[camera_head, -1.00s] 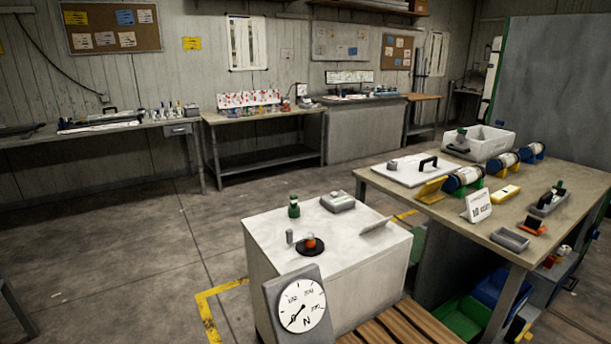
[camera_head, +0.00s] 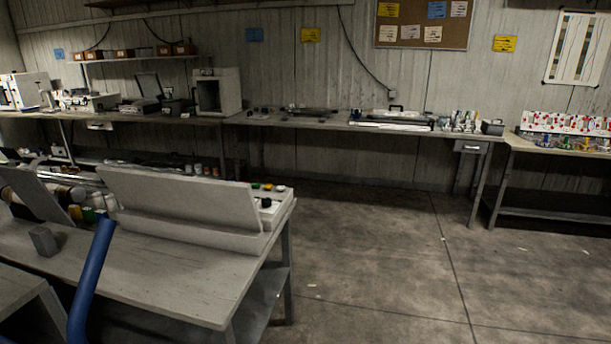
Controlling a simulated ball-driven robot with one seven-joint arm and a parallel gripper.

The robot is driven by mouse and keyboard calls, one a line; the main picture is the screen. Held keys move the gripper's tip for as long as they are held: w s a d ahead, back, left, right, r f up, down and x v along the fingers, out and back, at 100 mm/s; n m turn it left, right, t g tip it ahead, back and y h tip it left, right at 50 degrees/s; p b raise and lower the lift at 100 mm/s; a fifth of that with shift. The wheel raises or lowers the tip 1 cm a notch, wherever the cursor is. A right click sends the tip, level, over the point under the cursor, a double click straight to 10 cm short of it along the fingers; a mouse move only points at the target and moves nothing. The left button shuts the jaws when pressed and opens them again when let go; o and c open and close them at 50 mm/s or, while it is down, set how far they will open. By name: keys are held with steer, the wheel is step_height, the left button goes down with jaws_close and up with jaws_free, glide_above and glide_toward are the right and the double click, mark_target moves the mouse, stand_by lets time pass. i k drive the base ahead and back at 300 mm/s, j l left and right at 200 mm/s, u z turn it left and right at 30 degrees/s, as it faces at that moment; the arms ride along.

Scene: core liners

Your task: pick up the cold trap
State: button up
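I cannot make out a cold trap for certain in this view. Many small items on the benches are too small or dim to tell apart. My gripper is not in view.
A near bench (camera_head: 180,285) stands at the left with a long pale panel (camera_head: 180,198) and a small grey block (camera_head: 43,240). A blue curved tube (camera_head: 90,285) rises in front. A long bench (camera_head: 345,124) lines the back wall. The floor (camera_head: 390,255) at centre right is clear.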

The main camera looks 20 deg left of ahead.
mark_target(102, 111)
steer(key=i, duration=0.9)
steer(key=i+j+u, duration=0.1)
steer(key=i, duration=1.75)
steer(key=i+u, duration=0.1)
steer(key=i, duration=0.85)
steer(key=i+u, duration=0.1)
steer(key=i, duration=0.8)
steer(key=i+l, duration=0.15)
steer(key=i, duration=0.8)
steer(key=i+j+u, duration=0.15)
steer(key=i+u, duration=0.3)
steer(key=i+j+u, duration=0.1)
steer(key=i+u, duration=0.55)
steer(key=u, duration=0.2)
steer(key=i+l+u, duration=0.25)
steer(key=u, duration=0.2)
steer(key=i+j+u, duration=0.2)
steer(key=i+u, duration=0.15)
steer(key=i, duration=0.2)
steer(key=i+u, duration=0.4)
steer(key=i, duration=0.2)
steer(key=i+l+u, duration=0.1)
steer(key=i+u, duration=0.25)
steer(key=i, duration=5.85)
